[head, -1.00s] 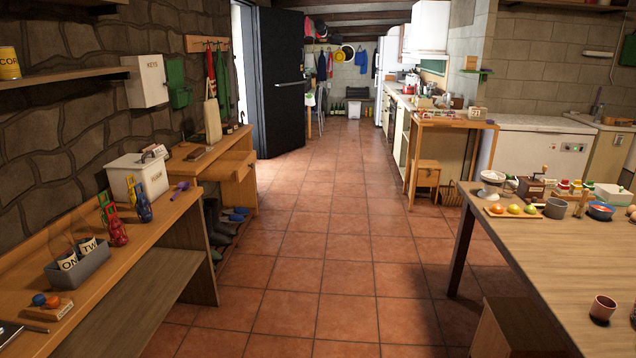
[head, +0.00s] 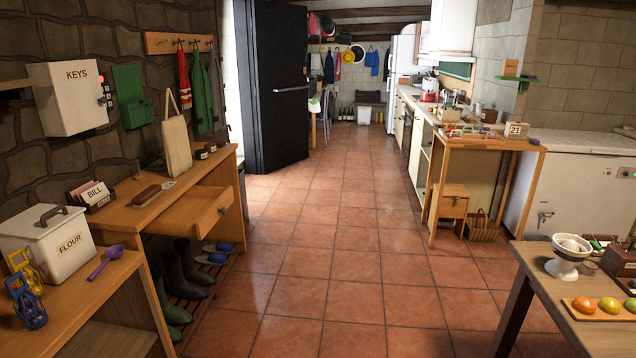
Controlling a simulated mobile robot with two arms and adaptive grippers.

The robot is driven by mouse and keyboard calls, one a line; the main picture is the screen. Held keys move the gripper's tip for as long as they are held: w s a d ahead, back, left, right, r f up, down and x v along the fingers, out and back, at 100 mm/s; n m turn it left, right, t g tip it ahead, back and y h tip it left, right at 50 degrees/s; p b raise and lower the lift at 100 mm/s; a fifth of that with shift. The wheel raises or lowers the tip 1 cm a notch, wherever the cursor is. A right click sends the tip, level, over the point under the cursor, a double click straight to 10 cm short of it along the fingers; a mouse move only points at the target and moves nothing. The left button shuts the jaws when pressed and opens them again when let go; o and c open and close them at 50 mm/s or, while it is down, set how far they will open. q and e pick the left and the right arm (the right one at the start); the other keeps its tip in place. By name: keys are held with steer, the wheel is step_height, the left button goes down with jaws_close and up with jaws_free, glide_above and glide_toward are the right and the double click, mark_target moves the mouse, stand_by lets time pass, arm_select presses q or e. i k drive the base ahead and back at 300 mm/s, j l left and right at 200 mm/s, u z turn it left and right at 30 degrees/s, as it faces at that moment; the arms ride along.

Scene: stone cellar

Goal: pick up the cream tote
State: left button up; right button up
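The cream tote (head: 175,142) is a tall, flat bag with a thin loop handle. It hangs or stands upright by the stone wall at the left, above the back part of the wooden desk (head: 150,212). Its lower edge is near the desk top; I cannot tell if it touches. The desk has a drawer (head: 203,216) pulled open. Neither of my grippers is in the head view.
A white flour bin (head: 50,245) and purple scoop (head: 106,260) are on the near left counter. Boots (head: 190,268) and blue slippers stand below the desk. A table (head: 560,300) is at the right. The tiled floor (head: 335,255) between is clear.

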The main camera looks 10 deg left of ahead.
mark_target(178, 152)
steer(key=i, duration=1.95)
